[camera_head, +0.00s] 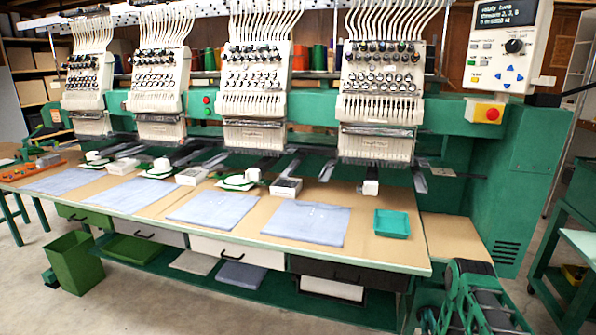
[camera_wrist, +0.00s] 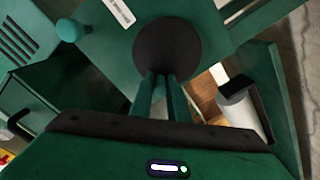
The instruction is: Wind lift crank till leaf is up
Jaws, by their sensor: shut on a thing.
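In the wrist view, my gripper (camera_wrist: 165,95) has its two green fingers close together, reaching to a dark round knob (camera_wrist: 167,52). It is shut on this knob, which looks like the lift crank's handle; the fingertips are partly hidden by it. Behind it is a green panel (camera_wrist: 112,48) with a white label. In the head view, a tan, green-edged section (camera_head: 455,238) at the table's right end may be the leaf; I cannot tell its exact angle. My arm covers its near side, and the crank and gripper do not show clearly there.
The long tan worktable (camera_head: 408,262) carries blue cloths (camera_head: 308,223) and a green tray (camera_head: 392,223). In the wrist view, a green ball knob (camera_wrist: 72,30) stands at left and a white cylinder (camera_wrist: 241,108) at right. A green trolley (camera_head: 572,240) stands at far right.

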